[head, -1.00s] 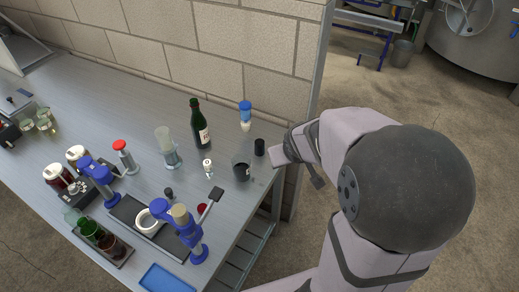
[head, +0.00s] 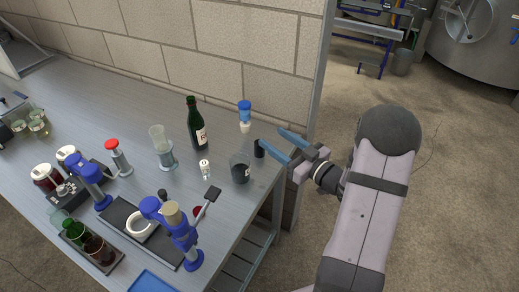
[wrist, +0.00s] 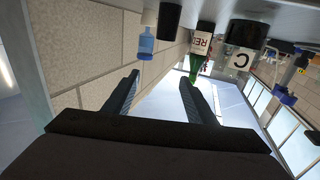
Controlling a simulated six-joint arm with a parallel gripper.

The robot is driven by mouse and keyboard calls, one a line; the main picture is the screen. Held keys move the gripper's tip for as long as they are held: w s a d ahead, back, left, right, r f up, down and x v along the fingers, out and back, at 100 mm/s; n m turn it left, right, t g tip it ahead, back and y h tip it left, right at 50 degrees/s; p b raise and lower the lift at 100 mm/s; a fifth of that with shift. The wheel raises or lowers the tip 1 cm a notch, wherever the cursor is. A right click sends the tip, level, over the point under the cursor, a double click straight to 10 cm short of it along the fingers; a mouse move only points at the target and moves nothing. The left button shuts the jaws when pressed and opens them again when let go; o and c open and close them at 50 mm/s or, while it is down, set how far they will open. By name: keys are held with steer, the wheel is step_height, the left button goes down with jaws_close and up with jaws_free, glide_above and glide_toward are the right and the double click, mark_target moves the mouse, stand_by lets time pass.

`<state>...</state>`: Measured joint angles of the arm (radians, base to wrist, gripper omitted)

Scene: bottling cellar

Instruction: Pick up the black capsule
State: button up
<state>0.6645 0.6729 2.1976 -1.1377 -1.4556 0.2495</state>
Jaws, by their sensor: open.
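The black capsule (head: 259,148) is a small dark cylinder standing upright near the right end of the steel bench (head: 225,150). In the wrist view, which is upside down, the capsule (wrist: 169,22) shows at the top, beyond and above the fingertips. My gripper (head: 281,147) is open and empty, just right of the capsule, its fingers pointing left toward it. In the wrist view the two fingers (wrist: 160,78) are spread apart with nothing between them.
A dark jar (head: 240,169) stands close in front of the capsule. A blue-and-white bottle (head: 245,113) is behind it, and a green wine bottle (head: 195,124) is to the left. The block wall (head: 230,50) runs along the bench's back.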

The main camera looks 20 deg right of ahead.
mark_target(259, 148)
step_height(259, 148, down, 7)
steer(key=shift+r, duration=0.1)
steer(key=shift+p+x, duration=1.1)
steer(key=shift+x, duration=2.65)
steer(key=shift+s+a, duration=0.1)
steer(key=shift+s, duration=0.05)
steer(key=c, duration=0.7)
